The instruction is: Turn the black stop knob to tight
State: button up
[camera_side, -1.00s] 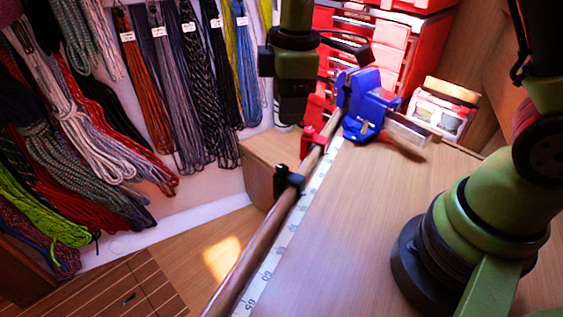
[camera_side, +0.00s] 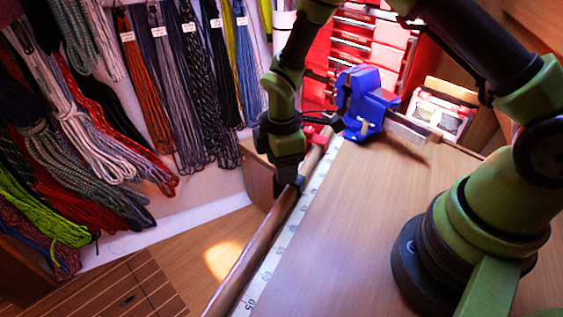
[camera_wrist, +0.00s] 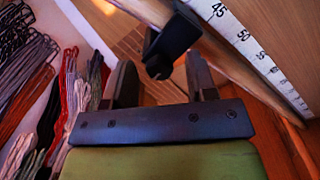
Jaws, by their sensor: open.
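The black stop (camera_side: 299,184) sits on the rounded wooden edge of the bench, beside the white measuring tape (camera_side: 296,225). In the side view my gripper (camera_side: 287,178) points down right at it and hides most of it. In the wrist view the stop's black arm (camera_wrist: 177,38) reaches off the wooden edge, and its knob end (camera_wrist: 158,66) lies between the fingers of my gripper (camera_wrist: 161,72). The fingers are open, with a visible gap on both sides of the knob. The knob's turn position cannot be told.
A blue vise (camera_side: 365,100) stands on the bench behind, with a red piece (camera_side: 318,137) on the edge near it. Coiled ropes (camera_side: 85,130) hang on the left wall. The wooden benchtop (camera_side: 375,220) is mostly clear.

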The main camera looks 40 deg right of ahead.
jog(key=shift+c, duration=0.2)
jog(key=c, duration=0.9)
jog(key=shift+m, duration=0.3)
jog(key=m, duration=0.3)
jog(key=shift+m, duration=0.3)
jog(key=m, duration=1.3)
jog(key=shift+m, duration=0.3)
